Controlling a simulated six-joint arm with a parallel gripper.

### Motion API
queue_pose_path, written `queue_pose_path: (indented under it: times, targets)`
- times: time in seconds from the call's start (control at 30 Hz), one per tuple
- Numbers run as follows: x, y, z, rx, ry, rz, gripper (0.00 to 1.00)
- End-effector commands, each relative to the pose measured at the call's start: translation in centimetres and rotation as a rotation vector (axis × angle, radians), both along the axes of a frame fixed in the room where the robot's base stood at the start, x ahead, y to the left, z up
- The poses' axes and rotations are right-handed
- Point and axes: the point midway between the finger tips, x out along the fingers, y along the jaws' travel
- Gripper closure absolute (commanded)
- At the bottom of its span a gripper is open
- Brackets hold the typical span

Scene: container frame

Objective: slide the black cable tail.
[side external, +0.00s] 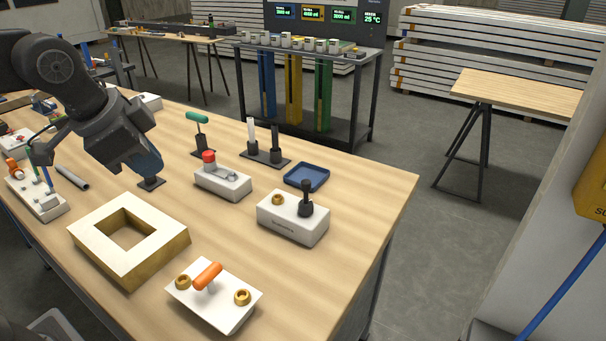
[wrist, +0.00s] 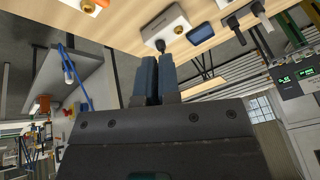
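I cannot pick out a black cable tail with certainty in either view. In the side external view, a thin dark line (side external: 45,133) runs near the white fixture at the far left, too small to identify. My gripper (side external: 150,168) points down at the left of the table, over a small black stand (side external: 151,184); I cannot tell whether they touch. In the wrist view, my gripper's two blue fingers (wrist: 157,62) lie close together with nothing visible between them. A white block (side external: 292,220) with a black upright knob (side external: 306,199) stands to the right, apart from my gripper.
A hollow wooden frame (side external: 165,253) and a white plate with an orange handle (side external: 238,300) lie in front. A red-topped block (side external: 223,187), a blue tray (side external: 306,166) and a green-handled tool (side external: 198,119) stand behind. The table's front-right area is clear.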

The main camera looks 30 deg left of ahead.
Motion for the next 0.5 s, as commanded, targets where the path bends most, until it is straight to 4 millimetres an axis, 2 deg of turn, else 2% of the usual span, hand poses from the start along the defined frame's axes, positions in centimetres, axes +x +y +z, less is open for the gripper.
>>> queue_pose_path:
  times: [0.03,0.17,0.3,0.4,0.5]
  targets:
    - [2.3,-0.9,0.8,0.044,0.014,-0.109,1.0]
    - [7.6,-3.1,2.4,0.159,0.036,-0.397,1.0]
    - [12.8,-6.1,2.7,0.272,0.053,-0.7,1.0]
    - [15.8,-8.0,2.4,0.338,0.059,-0.883,1.0]
    - [17.7,-9.5,1.9,0.385,0.063,-1.017,1.0]
